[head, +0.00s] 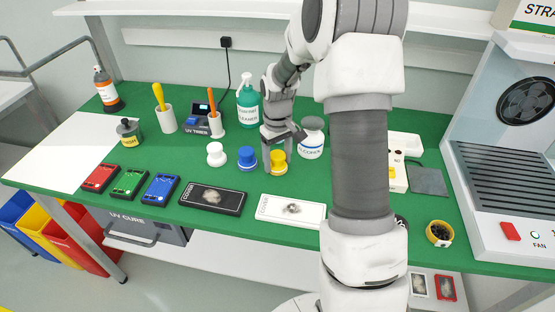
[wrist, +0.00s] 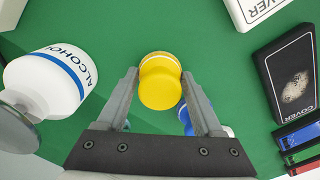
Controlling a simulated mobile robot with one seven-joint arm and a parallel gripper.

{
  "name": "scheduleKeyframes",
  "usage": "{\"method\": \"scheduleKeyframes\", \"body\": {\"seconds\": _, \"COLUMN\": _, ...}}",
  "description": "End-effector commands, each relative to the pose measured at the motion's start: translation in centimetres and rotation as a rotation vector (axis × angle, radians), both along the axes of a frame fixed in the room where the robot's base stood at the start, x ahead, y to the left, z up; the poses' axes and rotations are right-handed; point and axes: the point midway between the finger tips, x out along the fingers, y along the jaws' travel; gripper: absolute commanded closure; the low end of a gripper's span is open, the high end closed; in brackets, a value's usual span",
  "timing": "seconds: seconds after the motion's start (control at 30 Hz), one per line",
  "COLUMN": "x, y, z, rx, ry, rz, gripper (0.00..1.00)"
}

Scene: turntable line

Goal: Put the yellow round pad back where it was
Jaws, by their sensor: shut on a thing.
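The yellow round pad (head: 278,163) has a knob-like top and a wider base. It also shows in the wrist view (wrist: 160,85), between the two fingers. My gripper (head: 277,154) is shut on it from above, and its fingers (wrist: 160,76) lie along both sides of the pad. The pad is at or just above the green table top; I cannot tell if it touches. A blue round pad (head: 247,158) stands just left of it, and a white round pad (head: 215,154) stands further left. In the wrist view my gripper partly hides the blue pad.
An alcohol bottle (head: 312,142) stands close to the right of my gripper. In front lie a white cover box (head: 270,212) and a black cover box (head: 212,199). A green cleaner bottle (head: 247,108) stands behind. Green table is bare between pads and boxes.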

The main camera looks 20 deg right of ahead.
Motion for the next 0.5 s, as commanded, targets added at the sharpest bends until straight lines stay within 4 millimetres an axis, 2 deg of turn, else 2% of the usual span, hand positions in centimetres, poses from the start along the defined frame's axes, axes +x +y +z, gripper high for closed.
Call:
{"method": "scheduleKeyframes", "body": {"seconds": 0.23, "x": 0.01, "y": 0.0, "z": -0.26, "rx": 0.0, "ry": 0.0, "rz": 0.0, "gripper": 0.92}}
{"method": "scheduleKeyframes", "body": {"seconds": 0.27, "x": 0.01, "y": 0.0, "z": -0.26, "rx": 0.0, "ry": -0.001, "rz": 0.0, "gripper": 0.3}}
{"method": "scheduleKeyframes", "body": {"seconds": 0.4, "x": 0.01, "y": 0.0, "z": -0.17, "rx": 0.0, "ry": -0.001, "rz": 0.0, "gripper": 0.05}}
{"method": "scheduleKeyframes", "body": {"seconds": 0.43, "x": 0.01, "y": 0.0, "z": -0.17, "rx": 0.0, "ry": -0.001, "rz": 0.0, "gripper": 0.02}}
{"method": "scheduleKeyframes", "body": {"seconds": 0.5, "x": 0.01, "y": 0.0, "z": -0.16, "rx": -0.001, "ry": -0.001, "rz": 0.0, "gripper": 0.02}}
